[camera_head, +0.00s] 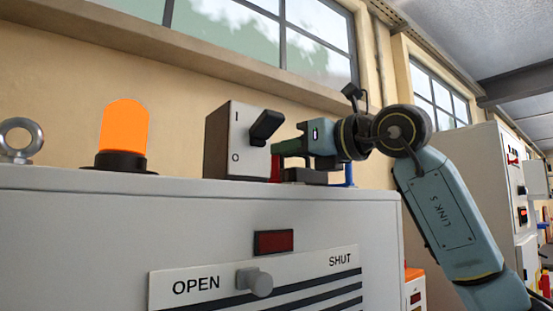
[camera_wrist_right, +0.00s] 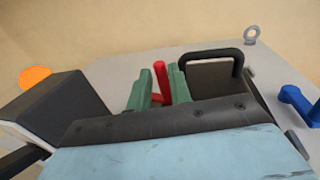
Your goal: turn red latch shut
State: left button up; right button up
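The red latch (camera_wrist_right: 162,82) stands up as a slim red bar on top of the grey cabinet in the right wrist view. My right gripper (camera_wrist_right: 159,76) has its two green fingers apart, one on each side of the red bar. A small gap shows on the left; the right finger is very near it, and contact cannot be told. In the head view the gripper (camera_head: 277,149) reaches in from the right over the cabinet top. Only a bit of the red latch (camera_head: 275,170) shows there, below the fingers. My left gripper is not in view.
A switch box (camera_head: 222,140) with a black lever stands left of the gripper. An orange beacon (camera_head: 124,130) and lifting eye (camera_head: 20,140) are farther left. A black handle (camera_wrist_right: 238,62) and blue part (camera_wrist_right: 297,103) are on the right. The cabinet front (camera_head: 100,235) carries an OPEN/SHUT slider (camera_head: 256,282).

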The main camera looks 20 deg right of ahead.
jog(key=b+v, duration=0.3)
jog(key=v, duration=0.7)
